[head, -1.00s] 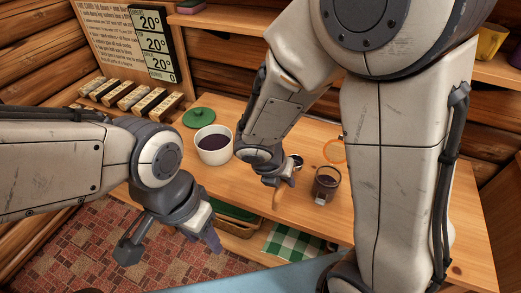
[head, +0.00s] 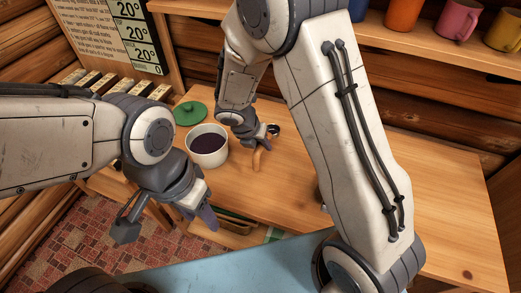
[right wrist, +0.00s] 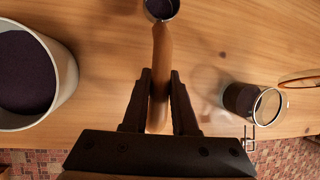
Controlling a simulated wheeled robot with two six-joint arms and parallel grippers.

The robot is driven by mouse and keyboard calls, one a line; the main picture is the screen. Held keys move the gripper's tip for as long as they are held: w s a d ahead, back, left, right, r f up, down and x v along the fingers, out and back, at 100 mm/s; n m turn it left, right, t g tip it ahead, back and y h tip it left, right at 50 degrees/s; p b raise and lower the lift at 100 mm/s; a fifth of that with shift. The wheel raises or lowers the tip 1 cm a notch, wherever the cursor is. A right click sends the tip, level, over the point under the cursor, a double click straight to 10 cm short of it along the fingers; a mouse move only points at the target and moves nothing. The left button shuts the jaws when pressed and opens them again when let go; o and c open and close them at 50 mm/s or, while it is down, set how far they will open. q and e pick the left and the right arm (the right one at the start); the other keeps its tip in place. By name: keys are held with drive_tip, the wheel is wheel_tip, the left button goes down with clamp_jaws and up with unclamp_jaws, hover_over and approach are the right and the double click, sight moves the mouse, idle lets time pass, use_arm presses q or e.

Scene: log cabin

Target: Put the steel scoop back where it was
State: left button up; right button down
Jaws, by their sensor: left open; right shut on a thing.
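The steel scoop (head: 273,129) has a small round steel bowl and a wooden handle (head: 257,160). My right gripper (head: 258,143) is shut on the handle, above the wooden table. In the right wrist view the handle (right wrist: 160,60) stands between the fingers, and the bowl (right wrist: 160,8) points away, dark purple inside. A white tub (head: 208,150) of dark purple contents stands left of the scoop. My left gripper (head: 208,214) is open and empty at the table's front edge.
A green lid (head: 190,113) lies behind the tub. An orange-rimmed ring or lid (right wrist: 300,80) lies beside the jar. Several mugs (head: 460,20) stand on the shelf above. My right forearm hides the middle of the table (head: 440,200); its right part is clear.

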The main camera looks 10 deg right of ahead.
drive_tip(key=shift+w+a+f+b, duration=0.15)
drive_tip(key=shift+w+f, duration=0.3)
drive_tip(key=shift+f, duration=0.8)
drive_tip(key=shift+w+d+f+b, duration=0.1)
drive_tip(key=shift+w+f+b, duration=0.25)
drive_tip(key=shift+f, duration=0.9)
drive_tip(key=shift+w+f, duration=0.1)
drive_tip(key=c, duration=0.7)
unclamp_jaws()
